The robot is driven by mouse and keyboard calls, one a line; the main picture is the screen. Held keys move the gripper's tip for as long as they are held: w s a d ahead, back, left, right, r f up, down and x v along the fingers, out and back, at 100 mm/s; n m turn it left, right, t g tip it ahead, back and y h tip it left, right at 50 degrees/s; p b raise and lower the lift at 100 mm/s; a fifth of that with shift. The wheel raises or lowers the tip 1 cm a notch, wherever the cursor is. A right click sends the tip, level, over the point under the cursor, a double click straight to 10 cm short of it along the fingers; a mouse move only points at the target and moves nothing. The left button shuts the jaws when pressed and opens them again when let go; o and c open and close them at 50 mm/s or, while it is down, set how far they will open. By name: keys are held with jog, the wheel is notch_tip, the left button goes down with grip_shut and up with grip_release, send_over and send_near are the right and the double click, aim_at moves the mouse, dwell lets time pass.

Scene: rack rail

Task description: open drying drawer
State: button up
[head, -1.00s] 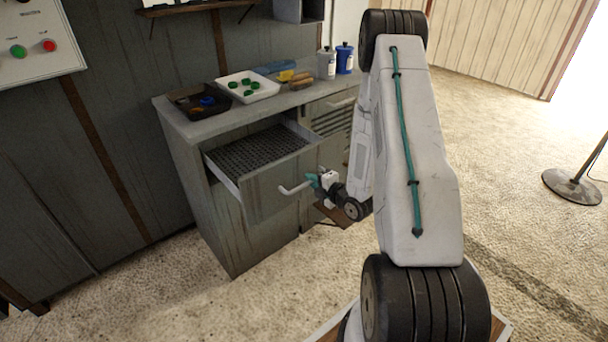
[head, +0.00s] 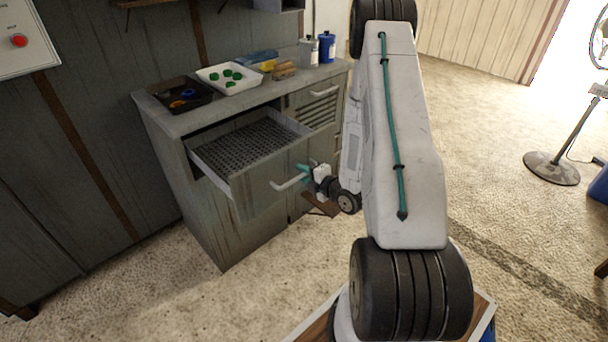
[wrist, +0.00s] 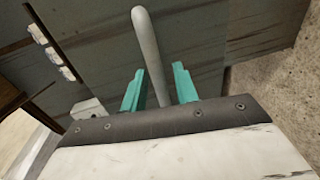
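The drying drawer (head: 262,189) is a grey drawer in the cabinet. It stands well out, with its dark perforated bottom (head: 250,143) in view. Its pale bar handle (head: 290,181) is on the front. My gripper (head: 308,172) is at the right end of this handle. In the wrist view the handle (wrist: 148,50) runs between the two teal fingers of my gripper (wrist: 160,88). The exact contact is hard to see.
On the cabinet top (head: 215,112) stand a black tray (head: 180,95), a white tray (head: 229,79) with green pieces, and bottles (head: 327,47). A slatted drawer front (head: 318,112) is right of the drying drawer. The floor before the cabinet is clear. A stand (head: 552,168) is far right.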

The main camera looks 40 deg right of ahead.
jog(key=v, duration=0.7)
jog(key=shift+s, duration=0.4)
